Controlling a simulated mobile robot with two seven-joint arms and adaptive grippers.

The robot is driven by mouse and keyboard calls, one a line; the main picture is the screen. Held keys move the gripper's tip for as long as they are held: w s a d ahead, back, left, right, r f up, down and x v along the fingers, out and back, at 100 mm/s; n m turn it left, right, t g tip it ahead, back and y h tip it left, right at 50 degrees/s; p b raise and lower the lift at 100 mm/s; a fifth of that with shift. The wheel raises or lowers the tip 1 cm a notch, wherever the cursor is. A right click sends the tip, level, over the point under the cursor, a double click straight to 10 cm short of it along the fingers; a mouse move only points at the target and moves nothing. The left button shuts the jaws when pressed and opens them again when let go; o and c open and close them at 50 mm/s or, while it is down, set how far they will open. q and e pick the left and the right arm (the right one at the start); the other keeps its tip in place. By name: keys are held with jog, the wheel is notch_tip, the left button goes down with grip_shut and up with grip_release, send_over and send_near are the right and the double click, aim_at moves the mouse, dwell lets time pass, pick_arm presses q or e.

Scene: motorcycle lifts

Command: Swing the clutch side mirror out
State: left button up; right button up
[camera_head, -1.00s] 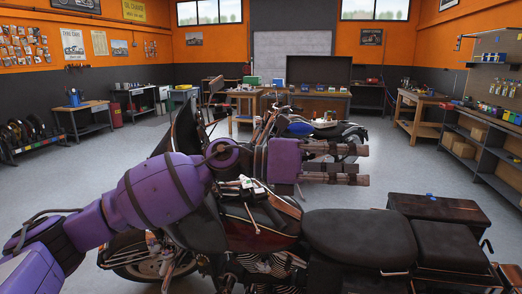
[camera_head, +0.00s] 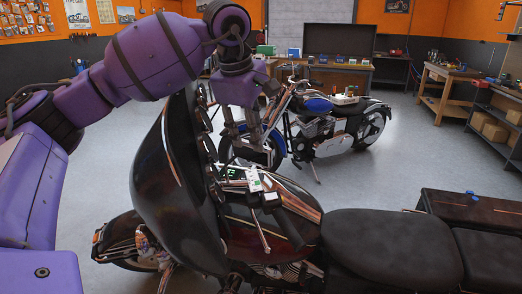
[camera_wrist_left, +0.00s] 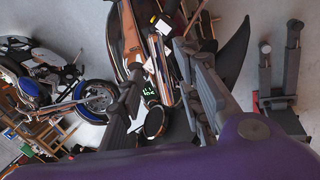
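The black motorcycle (camera_head: 178,205) stands in front of me, its front wheel at lower left and seat (camera_head: 385,245) at right. My left gripper (camera_head: 250,150) points down over its handlebar area, in front of the tank. It is open, with grey fingers spread apart. In the left wrist view my left gripper (camera_wrist_left: 160,68) has its fingers either side of the bars and lit green display. A round dark mirror (camera_wrist_left: 155,122) shows low between them, near the left finger; I cannot tell whether they touch. In the head view the mirror is not clear.
A blue motorcycle (camera_head: 340,125) stands behind, with free grey floor between. Workbenches (camera_head: 440,85) and shelving line the walls.

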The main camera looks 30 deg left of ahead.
aim_at(258, 163)
pick_arm(q)
jog(key=x, duration=0.3)
jog(key=shift+s+d+f, duration=0.1)
jog(key=shift+d+f, duration=0.05)
jog(key=shift+f, duration=0.3)
jog(key=shift+x, duration=1.75)
pick_arm(e)
jog(key=shift+s+d+f, duration=0.1)
jog(key=shift+s+d, duration=0.1)
jog(key=shift+s, duration=0.4)
pick_arm(q)
jog(key=c, duration=0.8)
grip_shut()
pick_arm(e)
jog(key=shift+s+d+f, duration=0.15)
jog(key=shift+s+f, duration=0.1)
jog(key=shift+s, duration=0.25)
